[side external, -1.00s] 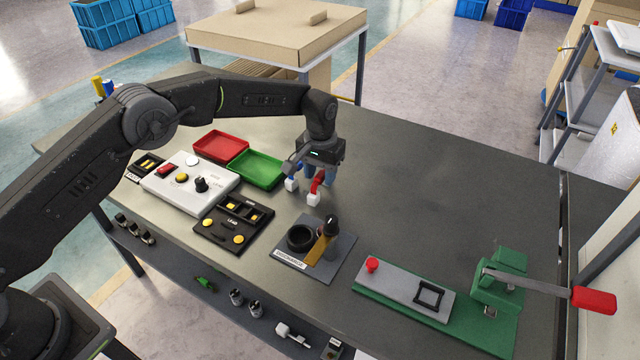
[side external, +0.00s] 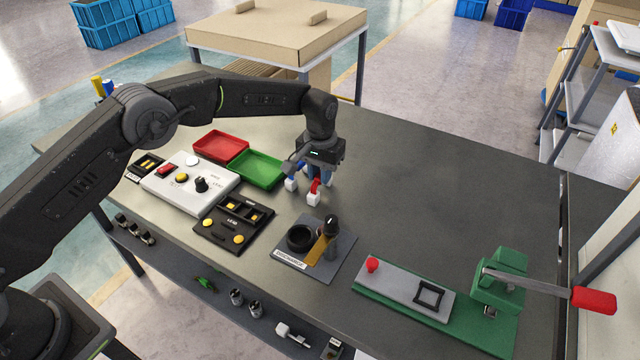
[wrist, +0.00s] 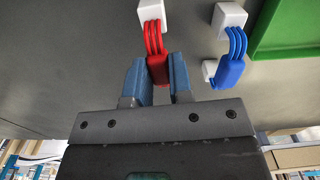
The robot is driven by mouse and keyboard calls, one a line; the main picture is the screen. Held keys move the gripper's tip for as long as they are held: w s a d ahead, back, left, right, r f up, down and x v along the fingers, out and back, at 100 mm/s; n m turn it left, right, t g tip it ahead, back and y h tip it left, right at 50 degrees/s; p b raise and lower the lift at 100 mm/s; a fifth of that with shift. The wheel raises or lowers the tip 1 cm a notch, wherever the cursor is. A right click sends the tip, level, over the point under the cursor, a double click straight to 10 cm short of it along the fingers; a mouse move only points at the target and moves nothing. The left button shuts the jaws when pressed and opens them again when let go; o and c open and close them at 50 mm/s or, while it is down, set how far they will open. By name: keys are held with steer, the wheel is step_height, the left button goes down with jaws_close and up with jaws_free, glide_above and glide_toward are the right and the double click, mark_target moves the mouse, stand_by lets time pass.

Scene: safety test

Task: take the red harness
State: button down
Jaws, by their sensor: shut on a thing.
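The red harness (wrist: 155,40) has red wires and a white connector block at its far end. In the side external view the red harness (side external: 314,189) is at the tabletop, under my gripper. My gripper (wrist: 159,80) is shut on its red body, with one blue finger on each side. My gripper (side external: 320,175) points down in the side external view. The blue harness (wrist: 232,58), with white connectors, lies beside it, apart from the fingers, and also shows in the side external view (side external: 292,181). I cannot tell whether the red harness touches the table.
A green tray (side external: 258,184) and a red tray (side external: 240,148) lie left of my gripper. A white control panel (side external: 215,193), a black fixture (side external: 208,233) and a discharger stand (side external: 343,243) are nearer the front. A green press (side external: 507,290) stands at the right. The table's back right is clear.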

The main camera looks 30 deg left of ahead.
steer(key=shift+r, duration=3.25)
